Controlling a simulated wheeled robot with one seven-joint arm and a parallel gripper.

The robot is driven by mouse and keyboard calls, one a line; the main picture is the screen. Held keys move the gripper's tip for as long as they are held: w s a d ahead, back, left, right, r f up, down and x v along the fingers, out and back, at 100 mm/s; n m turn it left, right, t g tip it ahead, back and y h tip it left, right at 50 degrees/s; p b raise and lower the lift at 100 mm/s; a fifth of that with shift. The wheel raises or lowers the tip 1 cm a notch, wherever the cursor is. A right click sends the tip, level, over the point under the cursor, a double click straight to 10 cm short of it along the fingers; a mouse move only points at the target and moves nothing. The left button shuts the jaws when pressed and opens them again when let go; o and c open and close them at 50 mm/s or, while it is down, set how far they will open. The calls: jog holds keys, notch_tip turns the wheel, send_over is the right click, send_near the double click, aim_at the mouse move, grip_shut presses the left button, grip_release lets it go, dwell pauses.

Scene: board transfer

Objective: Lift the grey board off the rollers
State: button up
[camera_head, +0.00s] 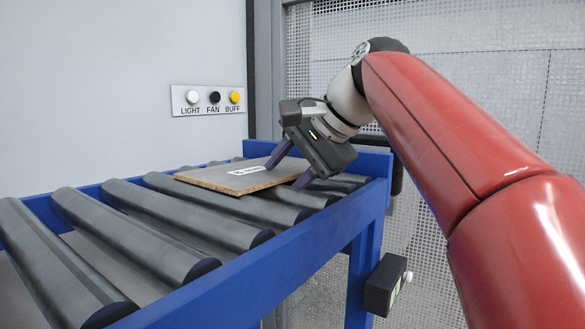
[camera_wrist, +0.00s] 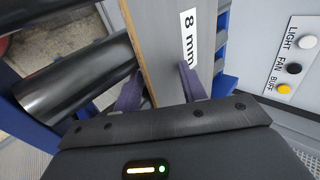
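The grey board (camera_head: 215,176) lies flat on the rollers near the right end of the conveyor. It has a brown edge and a white label, which reads "8 mm" in the wrist view (camera_wrist: 205,60). My gripper (camera_head: 290,168) is tilted at the board's right end, with its two purple fingers apart. In the wrist view my gripper (camera_wrist: 158,88) has one finger over the board's labelled face and the other outside its brown edge. The gap is much wider than the board is thick. I cannot tell whether either finger touches the board.
The rollers (camera_head: 130,240) are dark and sit in a blue frame (camera_head: 265,270). A wall panel (camera_head: 208,99) with LIGHT, FAN and BUFF buttons is behind the conveyor. A dark box (camera_head: 384,285) hangs on the frame's leg. Mesh fencing (camera_head: 480,80) stands behind. The left rollers are bare.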

jog(key=shift+a+f, duration=0.1)
dwell(0.4)
jog(key=shift+b, duration=0.4)
jog(key=shift+w+a+r+t+y+b, duration=0.15)
jog(key=shift+r+t+y+b, duration=0.3)
jog(key=shift+r+t+y, duration=0.3)
jog(key=shift+w+a+r+t+y+b, duration=0.15)
jog(key=shift+r+t+y+b, duration=0.4)
jog(key=shift+r+y+b, duration=0.35)
jog(key=shift+w+a+r+t+y+b, duration=0.1)
jog(key=shift+r+t+y+b, duration=0.5)
jog(key=shift+b, duration=0.35)
jog(key=shift+c, duration=0.5)
